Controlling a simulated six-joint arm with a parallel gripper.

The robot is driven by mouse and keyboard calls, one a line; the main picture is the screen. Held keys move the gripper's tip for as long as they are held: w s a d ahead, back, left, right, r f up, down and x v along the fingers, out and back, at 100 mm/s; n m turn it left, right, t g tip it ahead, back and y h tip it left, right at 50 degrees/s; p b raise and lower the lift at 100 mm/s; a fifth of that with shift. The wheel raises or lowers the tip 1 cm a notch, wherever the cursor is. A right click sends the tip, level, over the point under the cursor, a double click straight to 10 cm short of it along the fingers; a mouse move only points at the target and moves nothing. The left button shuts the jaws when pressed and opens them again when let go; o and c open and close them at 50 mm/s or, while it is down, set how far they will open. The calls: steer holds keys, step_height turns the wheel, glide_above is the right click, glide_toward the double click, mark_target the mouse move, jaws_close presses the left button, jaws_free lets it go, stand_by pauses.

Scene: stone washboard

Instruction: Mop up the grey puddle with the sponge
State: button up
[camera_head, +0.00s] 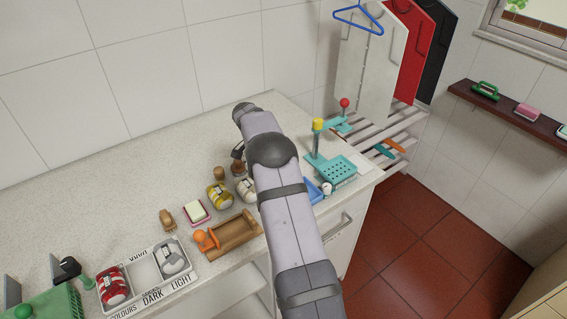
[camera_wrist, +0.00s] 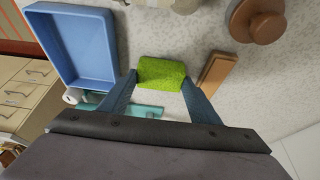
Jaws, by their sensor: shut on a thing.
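The green sponge (camera_wrist: 161,73) shows in the wrist view, between the two blue-grey fingers of my gripper (camera_wrist: 160,78). My gripper is shut on it, with one finger at each end. The sponge is over the speckled stone counter (camera_wrist: 145,25); I cannot tell whether it touches the surface. In the camera_head view my arm hides the gripper and the sponge. I see no clear grey puddle in either view; it may be behind my arm or under the sponge.
A blue tray (camera_wrist: 85,48) lies left of the sponge, a brown wooden block (camera_wrist: 214,74) to its right. A teal stand (camera_head: 335,175) is near the counter's right end. Jars (camera_head: 219,195), a wooden holder (camera_head: 233,235) and a sorting tray (camera_head: 145,275) line the front. The back left counter is clear.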

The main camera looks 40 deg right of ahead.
steer(key=a, duration=0.5)
steer(key=shift+d+r, duration=0.15)
steer(key=shift+d, duration=0.1)
steer(key=shift+d+p, duration=1.6)
steer(key=shift+d, duration=3.35)
steer(key=shift+s+a+p, duration=0.2)
steer(key=shift+p, duration=0.25)
steer(key=shift+a+f+b, duration=0.25)
steer(key=shift+a+b, duration=0.25)
steer(key=shift+a, duration=0.75)
steer(key=shift+a+b, duration=1.3)
steer(key=shift+a, duration=2.45)
steer(key=shift+d+r, duration=0.2)
steer(key=shift+d, duration=1.7)
steer(key=shift+d+f, duration=0.15)
steer(key=shift+d, duration=0.95)
steer(key=shift+d+p, duration=0.35)
steer(key=shift+d, duration=1.9)
step_height(320, 180, up, 8)
steer(key=p, duration=0.4)
steer(key=shift+a, duration=0.15)
